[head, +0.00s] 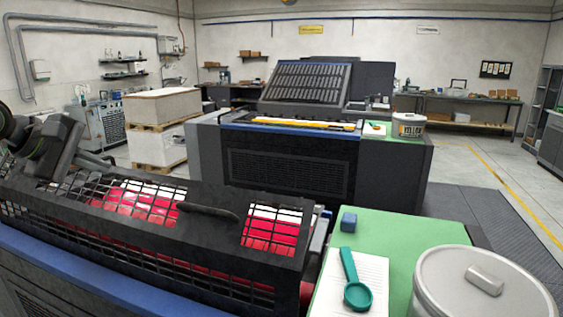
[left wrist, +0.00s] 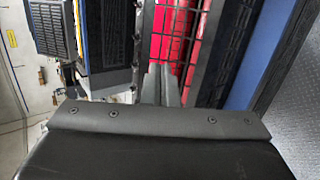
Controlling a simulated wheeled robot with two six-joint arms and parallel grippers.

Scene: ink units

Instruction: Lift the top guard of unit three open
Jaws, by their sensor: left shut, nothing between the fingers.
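The near press unit has a black mesh guard (head: 130,235) lying closed over red-inked rollers (head: 270,235). A dark bar handle (head: 208,211) sits on the guard's top. The guard's mesh also shows in the left wrist view (left wrist: 200,45), with red behind it. My left gripper (head: 42,168) is at the left of the head view, over the guard's left part and well away from the handle. It is shut and empty; its narrow fingers (left wrist: 166,82) show in the left wrist view. I cannot tell whether it touches the guard. My right gripper is out of view.
The floor at right is clear.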

